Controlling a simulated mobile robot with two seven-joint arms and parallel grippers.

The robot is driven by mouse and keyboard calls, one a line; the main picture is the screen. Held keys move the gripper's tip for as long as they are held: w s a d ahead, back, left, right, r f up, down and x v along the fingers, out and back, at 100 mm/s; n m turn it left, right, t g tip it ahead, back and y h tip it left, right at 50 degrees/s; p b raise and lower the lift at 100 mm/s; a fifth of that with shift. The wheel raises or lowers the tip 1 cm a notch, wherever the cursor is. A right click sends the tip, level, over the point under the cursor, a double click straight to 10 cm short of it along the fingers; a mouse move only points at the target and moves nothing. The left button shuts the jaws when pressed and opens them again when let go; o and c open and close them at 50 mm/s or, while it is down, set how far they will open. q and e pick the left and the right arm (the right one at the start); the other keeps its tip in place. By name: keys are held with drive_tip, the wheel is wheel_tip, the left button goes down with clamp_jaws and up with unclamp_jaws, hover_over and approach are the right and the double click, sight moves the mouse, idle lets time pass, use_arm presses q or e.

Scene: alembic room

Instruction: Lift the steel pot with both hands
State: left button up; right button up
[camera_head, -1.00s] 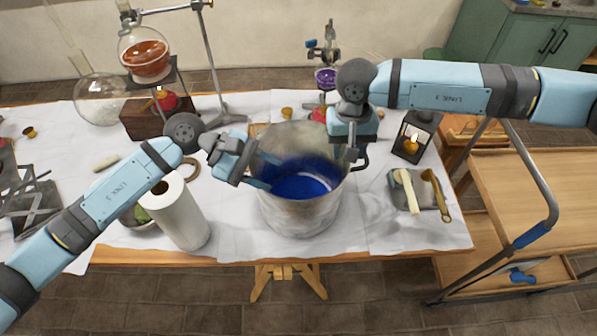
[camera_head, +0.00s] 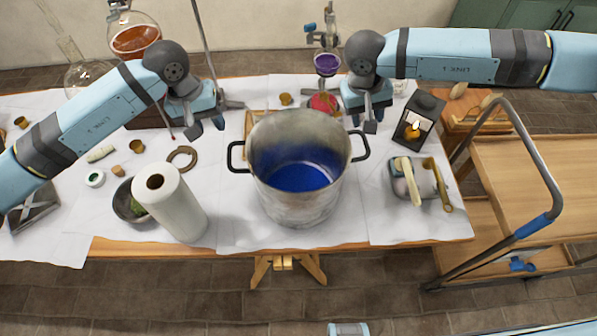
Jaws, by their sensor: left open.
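The steel pot (camera_head: 300,208) stands upright on the white cloth near the table's front edge. Its inside shows deep blue at the bottom. A dark handle (camera_head: 232,158) sticks out on its left and another (camera_head: 364,147) on its right. My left gripper (camera_head: 208,127) is open and empty, pointing down, up and left of the left handle and apart from it. My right gripper (camera_head: 364,123) points down above and behind the right handle. Its two fingers look apart with nothing between them, and it does not appear to hold the handle.
A paper roll (camera_head: 178,208) and a dark bowl (camera_head: 124,204) stand left of the pot. A grey dish (camera_head: 425,186) with a pale bar and a lantern (camera_head: 418,120) are on the right. Glassware and a purple-filled vessel (camera_head: 327,64) stand behind. A wooden cart (camera_head: 530,170) is beyond the table's right edge.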

sight(228, 152)
use_arm(q)
drive_tip(key=f, duration=0.4)
drive_tip(key=d+f, duration=0.1)
drive_tip(key=f, duration=0.2)
drive_tip(key=d+f, duration=0.1)
drive_tip(key=f, duration=0.3)
drive_tip(key=shift+d+f, duration=0.15)
drive_tip(key=shift+f, duration=0.2)
use_arm(e)
drive_tip(key=f, duration=0.4)
drive_tip(key=d+f, duration=0.1)
drive_tip(key=f, duration=0.2)
drive_tip(key=d+f, duration=0.1)
drive_tip(key=f, duration=0.3)
drive_tip(key=shift+w+d+f, duration=0.1)
drive_tip(key=shift+d+f, duration=0.1)
drive_tip(key=shift+f, duration=0.1)
drive_tip(key=shift+c, duration=0.2)
use_arm(q)
drive_tip(key=c, duration=0.8)
use_arm(e)
clamp_jaws()
use_arm(q)
clamp_jaws()
drive_tip(key=shift+w, duration=0.1)
use_arm(e)
drive_tip(key=shift+r, duration=0.1)
